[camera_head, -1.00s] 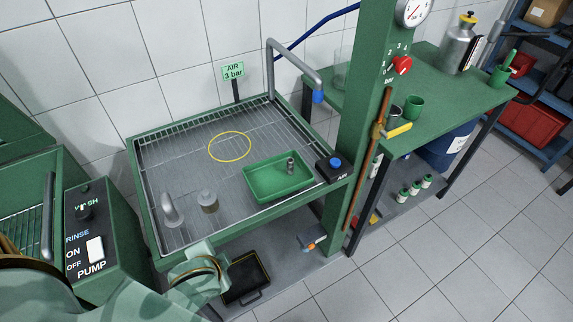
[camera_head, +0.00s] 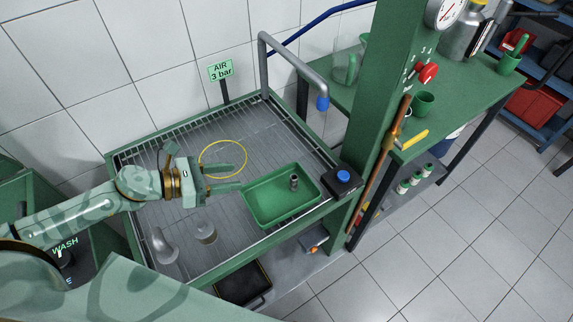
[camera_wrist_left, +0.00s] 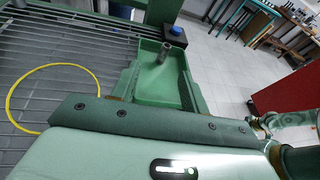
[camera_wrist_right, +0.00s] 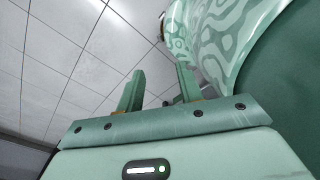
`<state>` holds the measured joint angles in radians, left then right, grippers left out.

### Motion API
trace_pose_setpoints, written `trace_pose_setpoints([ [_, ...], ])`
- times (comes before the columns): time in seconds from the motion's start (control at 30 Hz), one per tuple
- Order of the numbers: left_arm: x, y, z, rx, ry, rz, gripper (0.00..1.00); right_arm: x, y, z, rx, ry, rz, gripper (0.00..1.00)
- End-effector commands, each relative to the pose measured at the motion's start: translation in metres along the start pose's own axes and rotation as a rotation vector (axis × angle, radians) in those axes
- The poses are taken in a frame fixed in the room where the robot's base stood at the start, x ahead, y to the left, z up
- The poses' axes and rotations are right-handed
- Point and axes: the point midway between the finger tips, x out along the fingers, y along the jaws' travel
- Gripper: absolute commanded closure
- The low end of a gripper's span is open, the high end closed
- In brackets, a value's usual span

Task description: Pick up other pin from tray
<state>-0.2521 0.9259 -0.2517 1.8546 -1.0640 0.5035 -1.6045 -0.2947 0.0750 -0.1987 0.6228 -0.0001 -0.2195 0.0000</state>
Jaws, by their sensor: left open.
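A small grey metal pin (camera_head: 294,183) stands upright in the green tray (camera_head: 262,220), near its right end. The pin (camera_wrist_left: 164,52) and the tray (camera_wrist_left: 188,92) also show in the left wrist view. My left gripper (camera_head: 243,171) is open and empty, its two fingers pointing right toward the tray. Its fingertips are at the tray's left side, apart from the pin. My right gripper (camera_wrist_right: 158,75) shows only in its own wrist view, with its fingers apart and nothing between them.
The tray sits on a slatted metal grate (camera_head: 150,190) with a yellow ring (camera_head: 223,142). A black box with a blue button (camera_head: 343,178) and a green post (camera_head: 375,110) stand right of the tray.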

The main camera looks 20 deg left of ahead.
Motion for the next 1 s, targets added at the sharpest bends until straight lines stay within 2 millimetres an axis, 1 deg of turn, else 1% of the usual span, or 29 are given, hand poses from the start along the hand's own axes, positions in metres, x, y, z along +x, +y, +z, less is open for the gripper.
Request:
trace_pose_setpoints([
  [0.07,-0.006,-0.001,-0.006,0.088,0.048,-0.060,0.55,0.000,-0.002,-0.004,0.002,0.006,-0.003,0.64],
  [0.17,-0.002,-0.003,-0.010,0.136,0.069,-0.095,0.55,-0.001,-0.002,-0.004,0.001,0.006,-0.002,0.64],
  [0.27,0.017,-0.005,-0.011,0.144,0.070,-0.101,0.55,-0.002,0.000,0.002,-0.002,-0.002,0.000,0.64],
  [0.4,0.053,-0.008,-0.012,0.141,0.068,-0.100,0.55,-0.006,0.003,0.012,-0.005,-0.018,0.003,0.64],
  [0.5,0.075,-0.011,-0.014,0.139,0.069,-0.100,0.55,-0.008,0.004,0.013,-0.006,-0.019,0.005,0.64],
  [0.6,0.091,-0.012,-0.017,0.137,0.070,-0.099,0.55,-0.008,0.005,0.010,-0.006,-0.015,0.006,0.64],
  [0.77,0.103,-0.014,-0.018,0.137,0.071,-0.099,0.55,-0.009,0.006,0.007,-0.006,-0.010,0.007,0.64],
  [0.87,0.117,-0.016,-0.016,0.136,0.069,-0.099,0.55,-0.012,0.005,0.005,-0.005,-0.008,0.007,0.64],
  [0.93,0.129,-0.017,-0.015,0.136,0.068,-0.099,0.55,-0.013,0.004,0.004,-0.005,-0.006,0.005,0.64],
  [1.0,0.140,-0.018,-0.017,0.135,0.069,-0.099,0.55,-0.013,0.002,0.004,-0.003,-0.005,0.002,0.64],
])
